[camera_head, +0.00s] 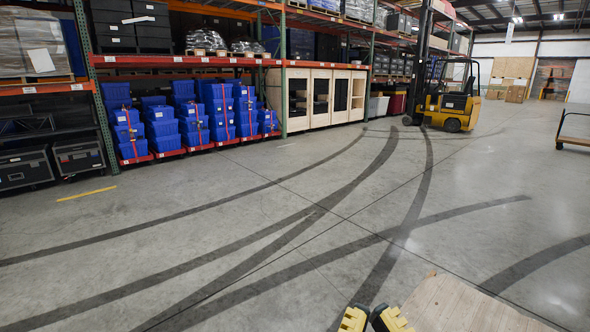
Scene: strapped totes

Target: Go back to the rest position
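My gripper (373,316) shows at the bottom edge, right of centre. Its two yellow-and-black fingertips are apart, with a narrow gap and nothing seen between them. The rest of the gripper and the arm are cut off by the frame. Blue totes (163,124) with red straps stand in several stacks on red bases along the rack, far from my gripper.
A wooden board top (460,308) lies just right of my gripper. A yellow forklift (452,103) stands at the back right, a cart (573,138) at the right edge. Tall racks (180,60) line the left. The tire-marked concrete floor (235,245) between is clear.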

